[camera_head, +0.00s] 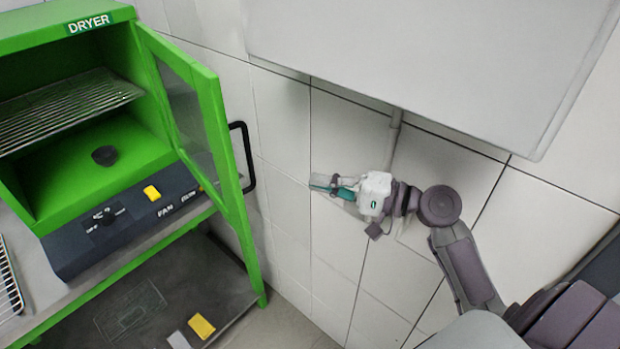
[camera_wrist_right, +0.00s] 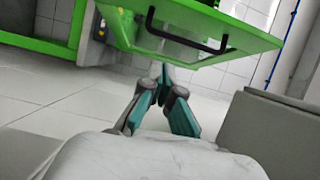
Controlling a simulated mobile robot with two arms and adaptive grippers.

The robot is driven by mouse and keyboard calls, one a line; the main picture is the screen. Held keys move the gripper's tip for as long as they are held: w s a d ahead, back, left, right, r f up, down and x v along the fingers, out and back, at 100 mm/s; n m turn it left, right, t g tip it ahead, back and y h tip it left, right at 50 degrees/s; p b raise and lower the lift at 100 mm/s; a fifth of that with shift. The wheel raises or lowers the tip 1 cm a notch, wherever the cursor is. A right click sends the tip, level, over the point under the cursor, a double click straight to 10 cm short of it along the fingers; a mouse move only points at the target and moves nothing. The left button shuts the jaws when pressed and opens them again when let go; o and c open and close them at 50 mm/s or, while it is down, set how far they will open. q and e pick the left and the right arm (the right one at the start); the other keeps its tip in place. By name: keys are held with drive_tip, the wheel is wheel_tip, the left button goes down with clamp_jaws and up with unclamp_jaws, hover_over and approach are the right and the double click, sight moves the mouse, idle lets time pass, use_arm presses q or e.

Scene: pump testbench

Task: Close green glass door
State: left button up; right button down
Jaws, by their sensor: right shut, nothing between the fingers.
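The green-framed glass door (camera_head: 206,135) of the dryer (camera_head: 70,45) stands open, swung out to the right of the cabinet opening. Its black handle (camera_head: 245,158) is on the outer face, toward my right gripper. My right gripper (camera_head: 322,183) is to the right of the handle, apart from it, with its fingers pointing left. It is shut and empty. In the right wrist view, the door (camera_wrist_right: 205,48) and handle (camera_wrist_right: 186,42) show above and beyond the fingertips (camera_wrist_right: 162,72). My left gripper is not in view.
A wire rack (camera_head: 65,105) and a small black round part (camera_head: 105,155) are inside the dryer. A control panel (camera_head: 120,215) runs below the opening. A large grey panel (camera_head: 430,60) is at the upper right, above my right arm. A tiled wall (camera_head: 310,270) stands behind.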

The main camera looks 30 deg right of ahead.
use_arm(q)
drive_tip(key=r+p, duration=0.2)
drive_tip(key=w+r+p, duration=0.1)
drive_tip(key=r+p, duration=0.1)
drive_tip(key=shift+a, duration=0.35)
use_arm(e)
drive_tip(key=x, duration=1)
drive_tip(key=shift+a+r, duration=0.3)
drive_tip(key=shift+r, duration=0.1)
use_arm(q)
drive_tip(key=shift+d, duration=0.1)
